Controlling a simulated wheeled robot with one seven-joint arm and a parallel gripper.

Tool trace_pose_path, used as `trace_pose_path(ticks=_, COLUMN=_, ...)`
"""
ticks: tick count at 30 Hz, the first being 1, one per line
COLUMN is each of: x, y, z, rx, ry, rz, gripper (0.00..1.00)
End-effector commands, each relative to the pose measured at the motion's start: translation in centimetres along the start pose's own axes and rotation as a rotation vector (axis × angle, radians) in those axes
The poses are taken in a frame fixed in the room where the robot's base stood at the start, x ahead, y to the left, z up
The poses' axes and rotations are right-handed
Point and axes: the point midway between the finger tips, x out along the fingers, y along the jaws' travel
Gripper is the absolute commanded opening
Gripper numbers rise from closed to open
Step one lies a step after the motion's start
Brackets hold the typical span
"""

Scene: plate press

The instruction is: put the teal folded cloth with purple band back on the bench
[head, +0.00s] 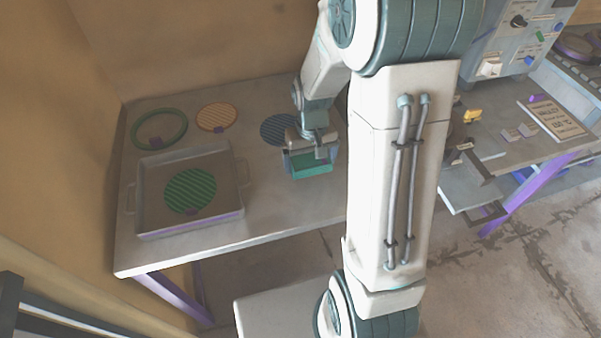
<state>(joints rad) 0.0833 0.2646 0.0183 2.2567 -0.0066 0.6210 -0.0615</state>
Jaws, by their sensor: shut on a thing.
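The teal folded cloth (311,169) is at the front middle of the bench (270,212), between the fingers of my gripper (310,157). My gripper points down and is shut on the cloth. A small purple patch shows beside the fingers; the rest of the band is hidden by the gripper. I cannot tell whether the cloth's underside touches the bench top or is slightly above it.
A grey tray (145,200) with a green striped disc (190,190) stands at the left. Behind are a green ring (136,138), an orange disc (217,116) and a dark blue disc (279,130). Bare bench lies between tray and cloth. A control box (515,45) stands at the right.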

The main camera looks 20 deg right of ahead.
Motion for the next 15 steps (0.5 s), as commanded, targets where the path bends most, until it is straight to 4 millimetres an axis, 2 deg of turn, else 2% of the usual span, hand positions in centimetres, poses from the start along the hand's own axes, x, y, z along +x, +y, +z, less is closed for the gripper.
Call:
trace_pose_path(ticks=1, x=0.5, y=-0.9, z=0.0, rx=-0.005, ry=-0.003, rz=0.0, gripper=0.74)
trace_pose_path(ticks=5, x=1.2, y=-2.0, z=-0.1, rx=-0.001, ry=0.0, rz=0.0, gripper=0.74)
trace_pose_path(ticks=8, x=1.8, y=-2.3, z=-0.1, rx=0.002, ry=-0.001, rz=0.0, gripper=0.74)
trace_pose_path(ticks=15, x=4.8, y=-2.3, z=-0.1, rx=0.001, ry=-0.003, rz=0.0, gripper=0.74)
